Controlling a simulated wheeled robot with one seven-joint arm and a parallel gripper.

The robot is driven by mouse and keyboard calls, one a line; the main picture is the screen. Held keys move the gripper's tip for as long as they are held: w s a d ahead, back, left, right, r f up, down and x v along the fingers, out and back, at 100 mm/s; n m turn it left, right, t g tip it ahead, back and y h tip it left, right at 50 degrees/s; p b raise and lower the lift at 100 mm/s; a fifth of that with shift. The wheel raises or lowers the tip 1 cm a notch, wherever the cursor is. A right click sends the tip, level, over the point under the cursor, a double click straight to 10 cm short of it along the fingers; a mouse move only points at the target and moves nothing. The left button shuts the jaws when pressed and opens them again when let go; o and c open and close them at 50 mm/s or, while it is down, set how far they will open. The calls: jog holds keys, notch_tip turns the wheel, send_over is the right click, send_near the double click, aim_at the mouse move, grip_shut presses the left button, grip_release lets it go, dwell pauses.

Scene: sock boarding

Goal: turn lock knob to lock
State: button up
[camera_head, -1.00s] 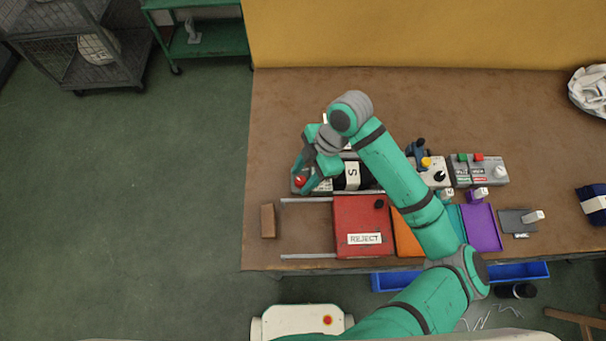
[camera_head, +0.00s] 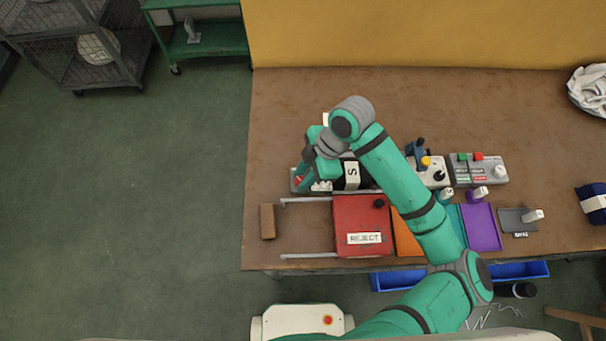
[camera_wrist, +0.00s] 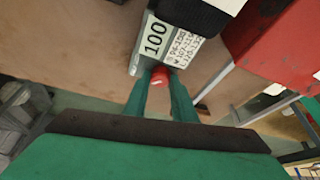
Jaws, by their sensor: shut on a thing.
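The red lock knob (camera_head: 298,180) sits at the left end of the grey device on the bench. In the wrist view the red knob (camera_wrist: 160,79) shows between my two green fingertips. My gripper (camera_head: 301,177) is shut on the knob; in the wrist view my gripper (camera_wrist: 161,90) has a finger on each side of it. A white label reading "100" (camera_wrist: 154,40) lies just beyond the knob. The knob's marked position cannot be read, and my fingers hide part of it.
A black block with an "S" label (camera_head: 352,175) is right of the gripper. A red "REJECT" tray (camera_head: 358,216) stands in front, with metal rails to its left. A brown block (camera_head: 267,221) lies at the left.

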jog(key=m, duration=0.2)
jog(key=m+t, duration=0.1)
jog(key=m, duration=0.1)
jog(key=m+t, duration=0.1)
jog(key=m, duration=0.1)
jog(key=shift+s, duration=0.25)
jog(key=m+t, duration=0.1)
jog(key=m, duration=0.2)
jog(key=m+t+h, duration=0.1)
jog(key=m, duration=0.2)
jog(key=shift+s+a, duration=0.1)
dwell(0.4)
jog(key=o, duration=1)
jog(key=shift+h, duration=0.3)
jog(key=shift+o, duration=0.2)
jog(key=shift+d, duration=0.2)
